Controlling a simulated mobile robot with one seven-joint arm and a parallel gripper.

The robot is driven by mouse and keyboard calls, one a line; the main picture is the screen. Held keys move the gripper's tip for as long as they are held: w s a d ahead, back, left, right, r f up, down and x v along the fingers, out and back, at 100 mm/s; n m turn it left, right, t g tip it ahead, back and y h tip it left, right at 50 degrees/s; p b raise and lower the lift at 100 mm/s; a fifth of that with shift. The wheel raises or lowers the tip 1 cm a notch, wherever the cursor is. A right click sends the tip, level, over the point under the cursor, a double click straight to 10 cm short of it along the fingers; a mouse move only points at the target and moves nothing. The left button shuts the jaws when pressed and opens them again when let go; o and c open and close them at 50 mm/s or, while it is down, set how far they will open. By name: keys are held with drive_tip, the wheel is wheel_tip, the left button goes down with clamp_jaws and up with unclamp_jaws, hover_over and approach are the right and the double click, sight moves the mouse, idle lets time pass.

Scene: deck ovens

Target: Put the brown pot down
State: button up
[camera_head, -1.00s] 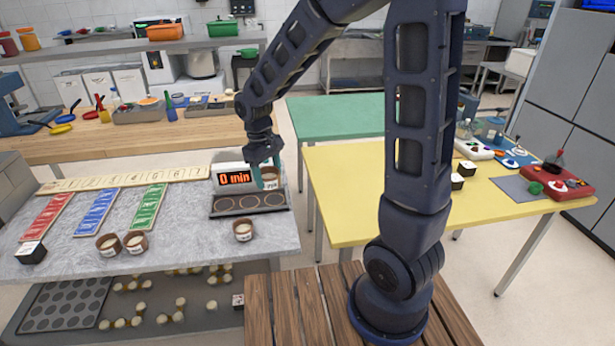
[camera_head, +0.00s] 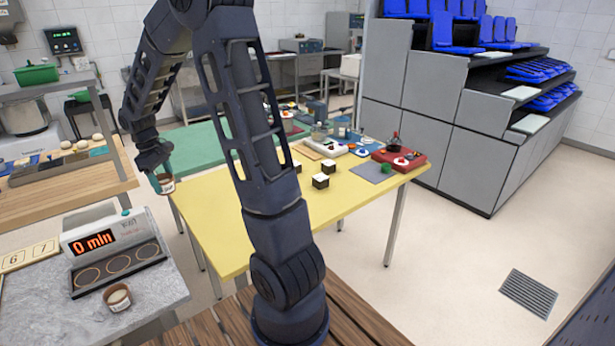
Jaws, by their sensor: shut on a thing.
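My gripper (camera_head: 160,175) is shut on a small brown pot (camera_head: 168,186) with a white label and pale contents. It holds the pot in the air, and it appears near the left edge of the yellow table (camera_head: 205,222). The finger contact is too small to see clearly. A second brown pot (camera_head: 118,299) with pale contents stands on the grey counter (camera_head: 165,292), in front of the dark plate with ring marks (camera_head: 120,263).
A device with a "0 min" display (camera_head: 93,239) stands behind the ringed plate. The yellow table carries black-and-white cubes (camera_head: 320,181) and a red tray (camera_head: 398,160). Its near left part is clear. A green table (camera_head: 195,140) stands beyond it.

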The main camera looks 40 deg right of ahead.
drive_tip(key=w+d, duration=0.5)
drive_tip(key=d, duration=0.7)
drive_tip(key=w+d, duration=0.6)
drive_tip(key=d, duration=0.6)
drive_tip(key=f, duration=2)
drive_tip(key=shift+s+d+f, duration=0.2)
drive_tip(key=shift+f, duration=0.15)
drive_tip(key=o, duration=1.1)
